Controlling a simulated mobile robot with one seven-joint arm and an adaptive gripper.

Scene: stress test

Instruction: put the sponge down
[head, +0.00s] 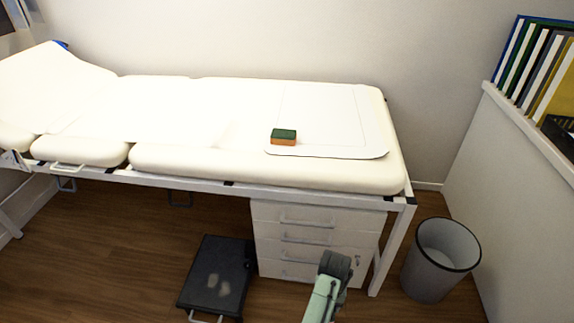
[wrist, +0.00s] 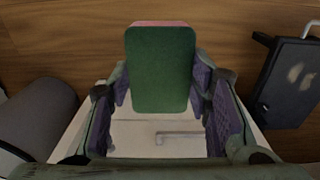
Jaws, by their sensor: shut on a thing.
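In the wrist view my gripper (wrist: 160,88) is shut on a sponge (wrist: 160,66) with a dark green face and a pinkish edge. Its purple-padded fingers lie along the left and right sides, and no surface shows touching it from below. In the head view a green and orange sponge (head: 284,136) lies on the cream examination bed (head: 225,165), near the front edge of a pale sheet (head: 330,110). No gripper is near that one. Part of my arm shows at the bottom of the head view; my gripper and the held sponge cannot be made out there.
A white drawer cabinet (head: 315,240) stands under the bed, with a black step (head: 215,275) to its left and a grey bin (head: 435,265) to its right. Binders (head: 535,60) stand on a ledge at right. Much of the bed top is clear.

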